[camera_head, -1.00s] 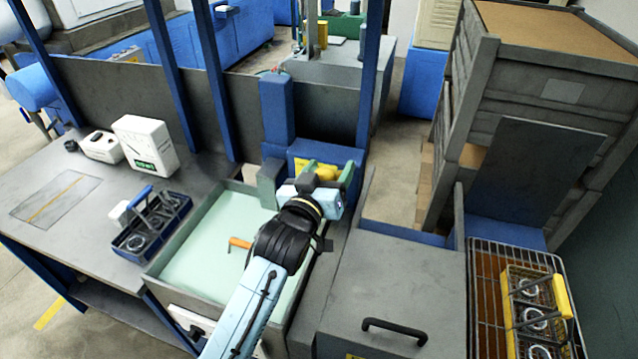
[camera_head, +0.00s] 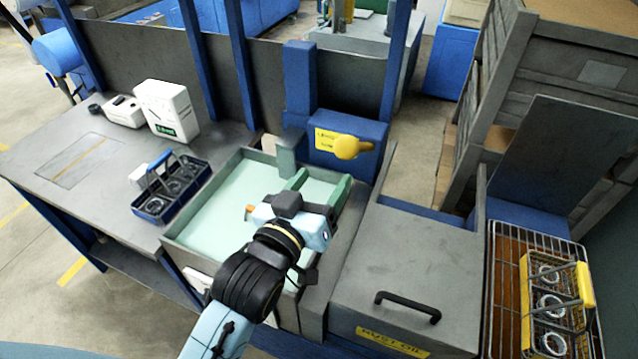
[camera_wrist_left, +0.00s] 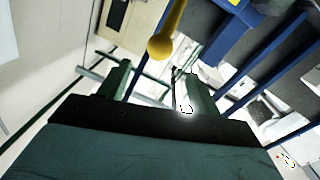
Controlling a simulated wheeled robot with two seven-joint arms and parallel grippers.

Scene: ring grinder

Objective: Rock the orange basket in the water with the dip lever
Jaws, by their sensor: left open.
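The dip lever (camera_head: 347,147) has a yellow knob and sticks out of a blue housing behind the tank. It also shows in the left wrist view (camera_wrist_left: 160,47), beyond and between my fingers. My left gripper (camera_head: 318,185) is open and empty, with green fingers, over the right part of the water tank. It is apart from the knob, on the near side of it. Of the orange basket (camera_head: 250,212) only a small orange piece shows beside my wrist; my arm hides that area, so I cannot tell how deep it sits. My right gripper is not in view.
The tank (camera_head: 190,257) holds pale green water. A blue basket (camera_head: 150,212) stands on the table left of it. A grey lidded box (camera_head: 400,265) with a black handle is to the right, then a yellow basket (camera_head: 582,284) on a wire rack. A blue post (camera_head: 299,75) rises behind.

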